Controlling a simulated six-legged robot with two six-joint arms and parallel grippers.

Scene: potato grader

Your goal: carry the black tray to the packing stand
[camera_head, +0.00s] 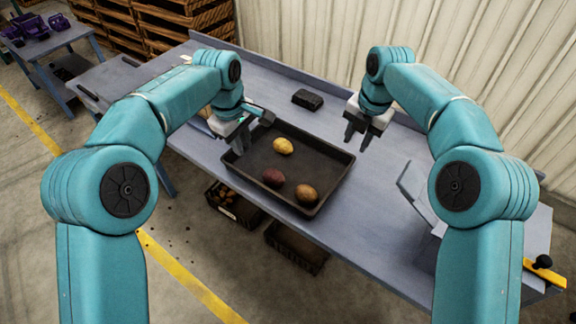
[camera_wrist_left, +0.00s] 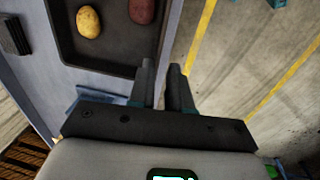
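The black tray (camera_head: 330,152) lies on the grey-blue table and holds a yellow potato (camera_head: 283,146), a dark red potato (camera_head: 273,178) and a brown one (camera_head: 307,194). My left gripper (camera_head: 240,147) is at the tray's left end. In the left wrist view its two fingers (camera_wrist_left: 164,85) are apart, near the tray's rim (camera_wrist_left: 164,35), with nothing seen gripped; whether they touch the rim is unclear. My right gripper (camera_head: 358,137) is open and empty, near the tray's far right corner. I cannot tell which surface is the packing stand.
A small black block (camera_head: 308,99) lies on the table (camera_head: 375,225) behind the tray. Dark crates (camera_head: 297,247) stand on the floor below the front edge. A side table (camera_head: 45,45) with purple items is at far left. A corrugated wall (camera_head: 310,35) runs behind.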

